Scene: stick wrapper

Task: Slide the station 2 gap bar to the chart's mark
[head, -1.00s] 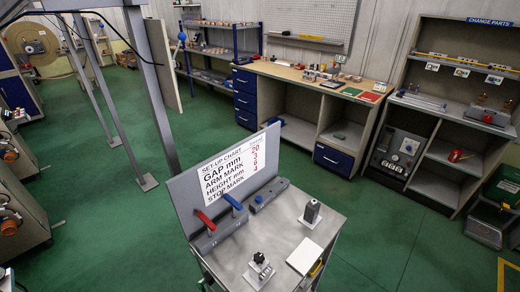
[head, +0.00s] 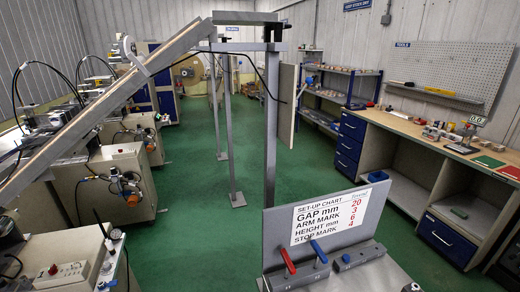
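The set-up chart (head: 329,218) is a white sheet on an upright grey panel (head: 275,235) at the lower right of the head view. It appears to read gap mm 20, arm mark 3, height mm 6 and stop mark 4. Several machine stations stand along the left, among them a beige cabinet (head: 125,187) and a nearer one (head: 65,250) with a control box. I cannot tell which is station 2, and I cannot make out its gap bar. Neither of my grippers is in view.
A red-handled lever (head: 288,261) and a blue-handled lever (head: 319,252) stand before the panel. A sloping rail (head: 115,105) crosses the upper left. A grey post (head: 270,130) rises behind the panel.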

